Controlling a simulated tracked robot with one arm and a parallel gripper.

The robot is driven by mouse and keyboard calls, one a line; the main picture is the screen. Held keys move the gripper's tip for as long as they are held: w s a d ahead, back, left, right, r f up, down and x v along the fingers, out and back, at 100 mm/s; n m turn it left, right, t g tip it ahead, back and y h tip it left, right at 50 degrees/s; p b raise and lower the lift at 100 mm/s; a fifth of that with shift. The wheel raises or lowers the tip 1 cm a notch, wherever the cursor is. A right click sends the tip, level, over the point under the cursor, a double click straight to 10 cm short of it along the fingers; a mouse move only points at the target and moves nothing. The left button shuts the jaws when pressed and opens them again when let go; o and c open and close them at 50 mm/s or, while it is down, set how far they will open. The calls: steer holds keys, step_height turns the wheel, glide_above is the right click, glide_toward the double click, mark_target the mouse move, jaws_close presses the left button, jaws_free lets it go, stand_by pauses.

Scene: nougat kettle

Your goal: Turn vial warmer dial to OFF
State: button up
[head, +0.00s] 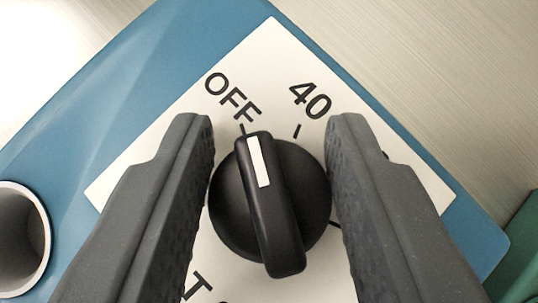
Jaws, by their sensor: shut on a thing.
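The vial warmer dial (288,185) is a round black knob with a raised grip bar and a white pointer line. It sits on a white label plate (265,60) on the blue warmer (190,40). The pointer's end is close to the tick by the OFF mark (232,97), seemingly a little to its right. The 40 mark (310,99) is to the right of OFF. My gripper (270,140) has one dark finger on each side of the dial and is shut on its round sides. The lower label is partly hidden by the fingers and dial.
A round, white-rimmed well (25,245) opens in the blue warmer at the lower left. A green object (522,255) shows at the right edge. The pale surface (440,60) at the upper right is bare.

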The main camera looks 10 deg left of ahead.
steer(key=shift+f+n+y+b, duration=0.35)
steer(key=shift+n+y+b, duration=0.55)
steer(key=shift+b, duration=1.85)
steer(key=n+b, duration=0.1)
steer(key=b, duration=0.2)
steer(key=shift+r+n+g+y, duration=0.1)
steer(key=shift+n+g+y, duration=0.2)
steer(key=shift+n+g, duration=0.1)
steer(key=shift+d+r+n+y+b, duration=0.1)
steer(key=shift+n+y+b, duration=0.35)
steer(key=shift+b, duration=0.4)
steer(key=o, duration=0.9)
steer(key=shift+o, duration=0.2)
steer(key=shift+r, duration=0.1)
steer(key=shift+s+d+r, duration=0.1)
steer(key=shift+s+r, duration=0.15)
steer(key=shift+r, duration=0.05)
steer(key=p+v, duration=0.1)
steer(key=v, duration=1.1)
steer(key=shift+d+r, duration=0.15)
steer(key=shift+r, duration=0.2)
